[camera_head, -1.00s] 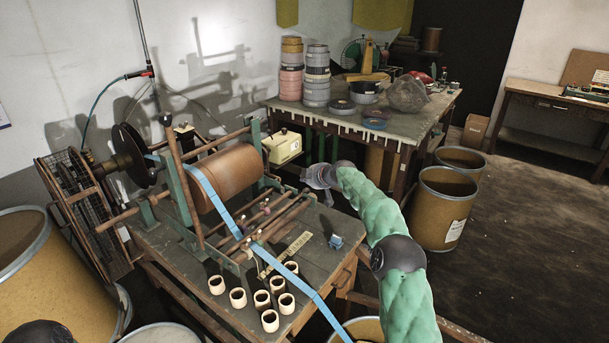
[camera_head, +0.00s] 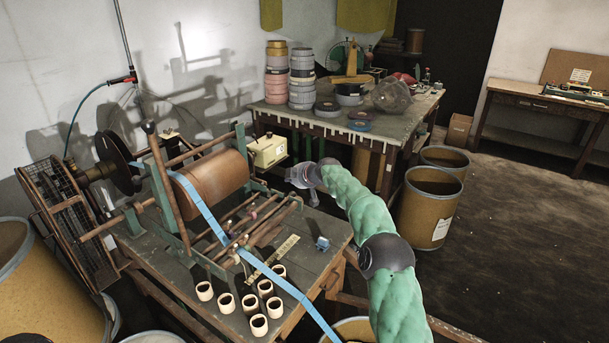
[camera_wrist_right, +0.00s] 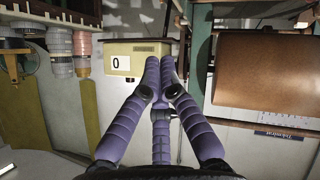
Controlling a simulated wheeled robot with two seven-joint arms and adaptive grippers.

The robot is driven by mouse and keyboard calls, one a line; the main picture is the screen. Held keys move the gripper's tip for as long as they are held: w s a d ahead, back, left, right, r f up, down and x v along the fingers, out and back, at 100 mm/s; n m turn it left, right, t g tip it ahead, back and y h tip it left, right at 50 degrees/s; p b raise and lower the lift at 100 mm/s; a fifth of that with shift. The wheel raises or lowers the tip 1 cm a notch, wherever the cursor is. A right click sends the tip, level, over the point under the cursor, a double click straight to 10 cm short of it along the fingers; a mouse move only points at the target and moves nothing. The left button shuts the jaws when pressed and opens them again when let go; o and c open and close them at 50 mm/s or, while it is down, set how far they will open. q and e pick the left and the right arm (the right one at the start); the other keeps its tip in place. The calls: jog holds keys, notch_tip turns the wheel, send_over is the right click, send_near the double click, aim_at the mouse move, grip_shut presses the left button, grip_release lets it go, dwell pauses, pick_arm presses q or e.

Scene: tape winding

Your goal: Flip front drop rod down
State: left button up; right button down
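The winding machine stands on a small bench, with a brown roller (camera_head: 215,178) in its frame. A long rod with a dark knob (camera_head: 166,190) slants up at its front, nearly upright; it may be the front drop rod. Blue tape (camera_head: 205,211) runs past the roller and over the bench front. My right gripper (camera_head: 301,180) is right of the roller, near the cream counter box (camera_head: 267,151), apart from the slanted rod. In the right wrist view its purple fingers (camera_wrist_right: 160,75) close together before the counter box (camera_wrist_right: 135,58), with nothing seen between them. My left gripper is out of view.
Several cream rings (camera_head: 250,304) stand on the bench front (camera_head: 300,262). A table (camera_head: 400,122) with stacked rolls is behind. Brown drums (camera_head: 430,208) stand right, and a wire-mesh guard (camera_head: 62,215) is at the left. Open floor lies to the right.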

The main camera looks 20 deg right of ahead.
jog(key=v, duration=1)
jog(key=shift+r, duration=0.3)
jog(key=shift+d, duration=0.1)
